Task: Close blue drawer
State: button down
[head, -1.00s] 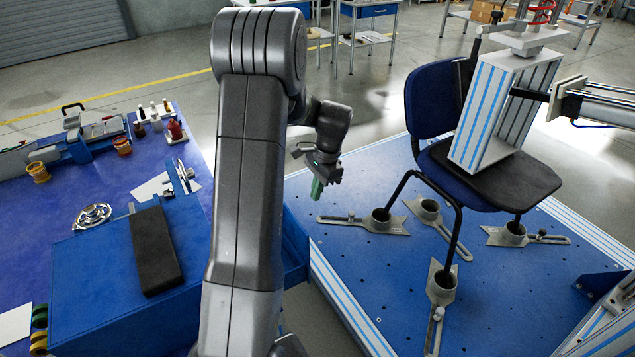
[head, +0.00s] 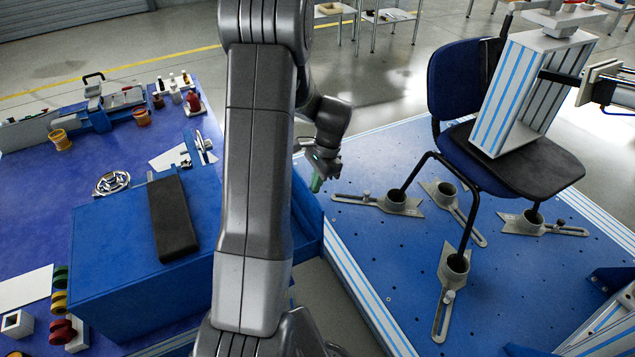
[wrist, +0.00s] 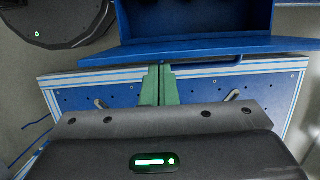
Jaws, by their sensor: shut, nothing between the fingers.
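The blue drawer (head: 308,225) sticks out to the right of the blue cabinet (head: 110,235) in the head view, partly hidden behind my arm. In the wrist view the open drawer (wrist: 200,22) shows at the top, with its blue front panel (wrist: 215,48) running across. My gripper (head: 316,184) is at the far side of the drawer in the head view. Its green fingers (wrist: 160,70) are together and empty in the wrist view. Their tips are close to the drawer's front panel; I cannot tell whether they touch it.
A blue perforated platform (head: 400,270) with a chair (head: 480,150) and grey clamps stands on the right. A black pad (head: 172,218) lies on the cabinet. Tools and small containers stand on the blue table (head: 60,195). A gap of floor separates cabinet and platform.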

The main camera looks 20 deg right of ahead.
jog(key=a+p, duration=0.2)
jog(key=a, duration=1.8)
jog(key=shift+s+a, duration=0.25)
jog(key=shift+s, duration=0.15)
jog(key=d+r+p, duration=0.2)
jog(key=d+r, duration=0.4)
jog(key=r, duration=0.3)
jog(key=shift+w+d+r, duration=0.15)
jog(key=shift+d+r, duration=0.2)
jog(key=shift+r, duration=0.05)
jog(key=shift+f, duration=0.1)
